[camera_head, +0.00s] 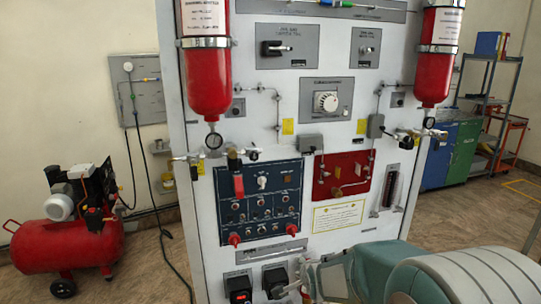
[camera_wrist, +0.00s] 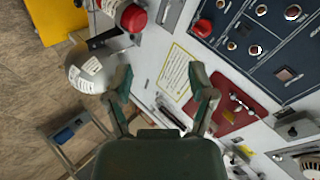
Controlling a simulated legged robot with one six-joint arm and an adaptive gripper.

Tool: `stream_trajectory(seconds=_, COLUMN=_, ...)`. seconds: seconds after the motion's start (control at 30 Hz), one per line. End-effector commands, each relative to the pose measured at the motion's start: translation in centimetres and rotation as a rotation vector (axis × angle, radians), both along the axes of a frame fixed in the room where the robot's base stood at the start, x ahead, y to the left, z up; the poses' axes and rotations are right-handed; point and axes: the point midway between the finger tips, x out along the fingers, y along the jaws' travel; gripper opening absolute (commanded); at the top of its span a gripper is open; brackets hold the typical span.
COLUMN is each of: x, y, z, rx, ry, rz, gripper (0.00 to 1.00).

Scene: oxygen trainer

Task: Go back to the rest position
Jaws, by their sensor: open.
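My gripper (camera_wrist: 162,82) is open in the wrist view, its two dark green fingers spread apart with nothing held between them. The white trainer panel (camera_head: 275,175) stands upright in front of me in the head view. In the wrist view the panel appears rotated behind the fingers. A yellow-edged label sheet (camera_wrist: 176,72) shows between the fingertips, and the red plate (camera_wrist: 228,104) lies beside the right finger. The gap between the fingers and the panel cannot be judged exactly. In the head view, part of my teal and grey arm covers the panel's lower right.
Red cylinders hang at the panel's upper left (camera_head: 207,85) and upper right (camera_head: 440,60). A dark blue control panel (camera_head: 262,200) carries knobs and switches. A red compressor (camera_head: 68,245) stands on the floor at left. Shelves (camera_head: 487,85) and a green cabinet (camera_head: 464,150) stand at right.

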Motion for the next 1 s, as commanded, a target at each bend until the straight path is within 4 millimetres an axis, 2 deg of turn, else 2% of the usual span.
stream_trajectory(seconds=0.03, x=-1.2, y=-0.5, z=1.7, rx=-0.045, ry=0.008, rz=0.027, gripper=0.71)
stream_trajectory(seconds=0.2, x=-5.8, y=-2.0, z=5.3, rx=-0.205, ry=0.067, rz=0.142, gripper=0.71)
stream_trajectory(seconds=0.37, x=-10.8, y=-3.3, z=8.0, rx=-0.346, ry=0.125, rz=0.26, gripper=0.71)
stream_trajectory(seconds=0.5, x=-15.5, y=-4.3, z=9.8, rx=-0.46, ry=0.176, rz=0.37, gripper=0.71)
stream_trajectory(seconds=0.8, x=-26.1, y=-5.8, z=11.6, rx=-0.673, ry=0.278, rz=0.631, gripper=0.71)
stream_trajectory(seconds=0.9, x=-28.8, y=-6.1, z=11.6, rx=-0.72, ry=0.303, rz=0.705, gripper=0.71)
stream_trajectory(seconds=1.0, x=-30.4, y=-6.3, z=11.5, rx=-0.748, ry=0.32, rz=0.752, gripper=0.71)
